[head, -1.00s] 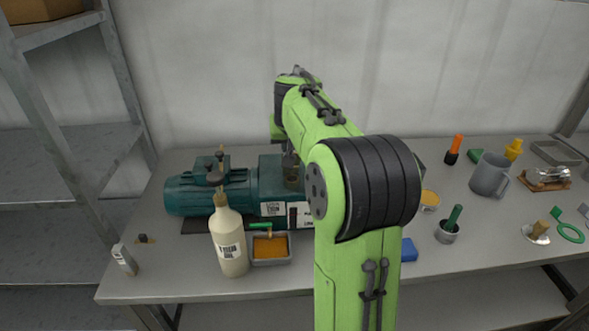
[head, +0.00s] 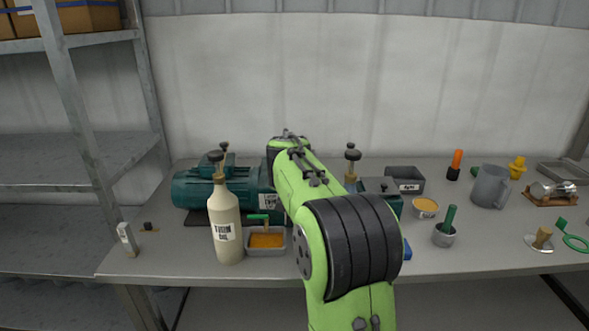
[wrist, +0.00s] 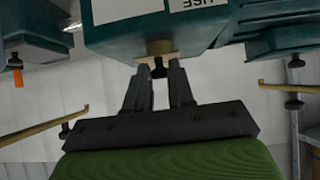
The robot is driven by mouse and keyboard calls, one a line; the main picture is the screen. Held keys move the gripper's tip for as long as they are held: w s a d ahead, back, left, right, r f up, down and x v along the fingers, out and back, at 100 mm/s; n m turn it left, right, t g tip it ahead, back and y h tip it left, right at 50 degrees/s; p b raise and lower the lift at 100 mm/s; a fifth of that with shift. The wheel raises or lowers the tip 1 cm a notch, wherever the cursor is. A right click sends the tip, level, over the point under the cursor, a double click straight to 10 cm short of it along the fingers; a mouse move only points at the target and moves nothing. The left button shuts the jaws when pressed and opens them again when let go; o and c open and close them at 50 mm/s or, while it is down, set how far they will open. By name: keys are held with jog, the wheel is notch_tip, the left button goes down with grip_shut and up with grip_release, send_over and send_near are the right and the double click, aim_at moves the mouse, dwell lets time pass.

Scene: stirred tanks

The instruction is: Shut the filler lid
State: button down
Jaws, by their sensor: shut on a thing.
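In the wrist view, my gripper (wrist: 160,85) is shut on a small black knob (wrist: 158,69). The knob is on a thin tan lid plate (wrist: 157,58), which lies across the end of a short brass neck (wrist: 160,47) on a teal housing (wrist: 110,30). I cannot tell whether the lid is fully seated. In the head view my green arm hides the gripper and the gripped lid. The teal machine (head: 195,190) shows to the left of the arm, and a teal part (head: 380,186) shows to the right.
A cream bottle (head: 226,230) and a grey tray of orange liquid (head: 266,242) stand in front of the machine. A grey bin (head: 405,176), an orange cup (head: 425,207), a mortar (head: 444,235) and a grey jug (head: 490,186) are at right. Metal shelving (head: 70,160) stands at left.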

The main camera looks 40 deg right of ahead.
jog(key=shift+s+a+f, duration=0.15)
jog(key=shift+s+f, duration=0.05)
jog(key=shift+f, duration=0.85)
jog(key=c, duration=1)
grip_release()
jog(key=shift+a, duration=0.1)
jog(key=shift+s, duration=0.15)
jog(key=v, duration=0.5)
jog(key=p+v, duration=0.1)
jog(key=v, duration=0.5)
jog(key=w+p+v, duration=0.1)
jog(key=v, duration=0.4)
jog(key=shift+s+a+r, duration=0.15)
jog(key=shift+s+r, duration=0.05)
jog(key=shift+r, duration=0.3)
